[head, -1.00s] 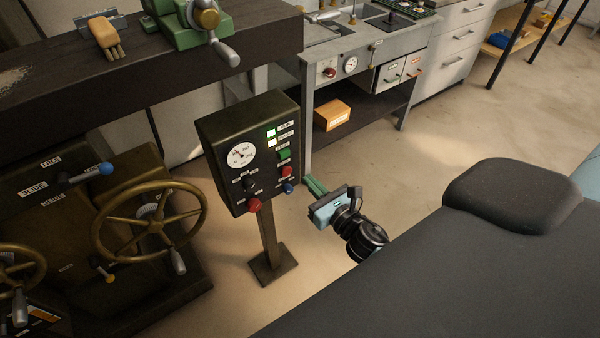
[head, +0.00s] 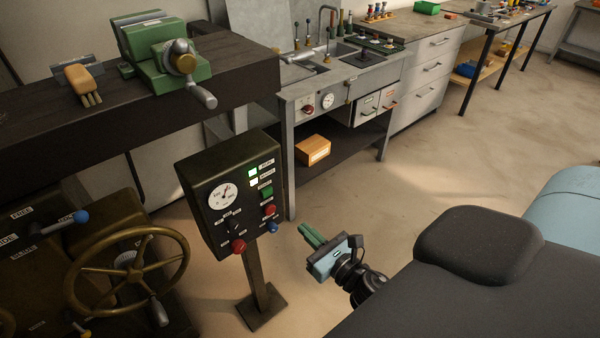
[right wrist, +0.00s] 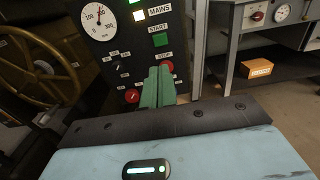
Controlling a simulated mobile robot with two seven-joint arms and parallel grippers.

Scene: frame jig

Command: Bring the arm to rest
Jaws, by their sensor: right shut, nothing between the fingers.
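My right gripper (head: 312,236) is in the middle of the head view, with its green fingers shut together and nothing between them. It is just right of and in front of the dark control box (head: 236,190) on its post, apart from it in the head view. In the right wrist view the shut fingers (right wrist: 158,88) cover part of the box's lower right buttons. The box carries a white dial, lit lamps by the MAINS label, a green START button and red knobs. My left gripper is in neither view.
A brass handwheel (head: 126,270) on a dark machine stands left. A workbench with a green vise (head: 165,55) is behind. A grey sink bench (head: 330,88) with an orange box (head: 312,150) on its lower shelf stands back centre. The floor (head: 420,170) to the right is clear.

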